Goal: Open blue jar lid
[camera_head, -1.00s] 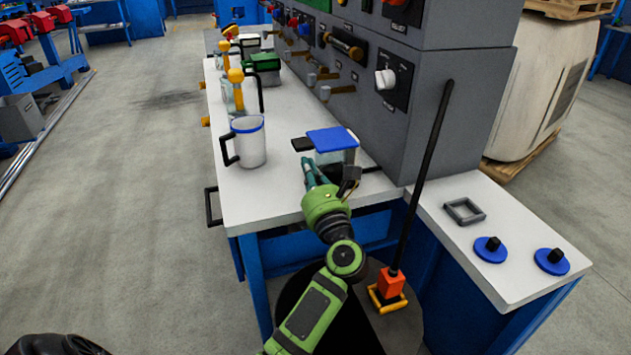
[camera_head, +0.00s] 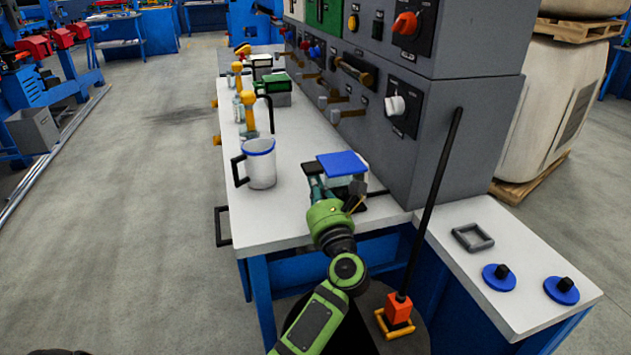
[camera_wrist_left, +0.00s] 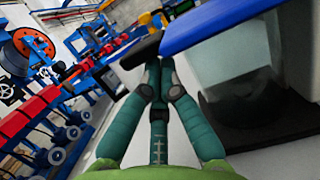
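The jar (camera_head: 345,187) is a clear square container near the front edge of the white bench, with a flat blue lid (camera_head: 342,163) on top. The lid lies level on the jar. A black handle sticks out at its left and shows in the left wrist view (camera_wrist_left: 138,52). My left gripper (camera_head: 314,172) is at this handle, left of the jar; its teal fingers converge at the handle in the left wrist view (camera_wrist_left: 159,65). Whether they are closed on it is unclear. The jar's lower part is partly hidden by my gripper. My right gripper is out of view.
A white mug (camera_head: 261,168) with a blue rim stands left of the jar. A grey control panel (camera_head: 455,95) rises behind. A black pole (camera_head: 436,195) leans at the right. A lower side table (camera_head: 500,235) holds a grey frame and two blue discs.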

